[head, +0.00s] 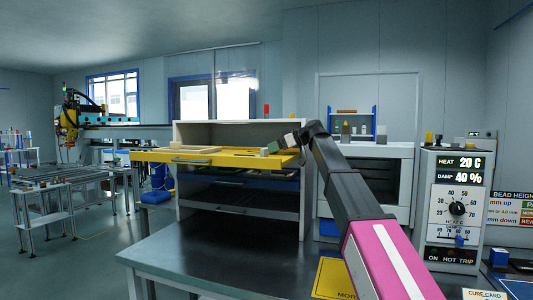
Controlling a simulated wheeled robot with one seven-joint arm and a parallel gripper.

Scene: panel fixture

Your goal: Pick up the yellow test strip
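My gripper (272,148) is at the end of my arm, over the right part of a pulled-out yellow drawer (215,159). It is small and seen from behind and the side, so I cannot tell whether its fingers are apart or hold anything. I cannot pick out the yellow test strip with certainty; small shapes lie in the drawer just left of my gripper, too small to name, and yellow on yellow is hard to separate. A pale wooden tray-like piece (195,148) lies in the drawer's left part.
The drawer belongs to a grey cabinet (302,205) with lower shelves. A dark bench (215,255) stands in front, with a yellow card (331,278) on it. A control box (456,207) with a dial and heat and damp readouts stands at the right.

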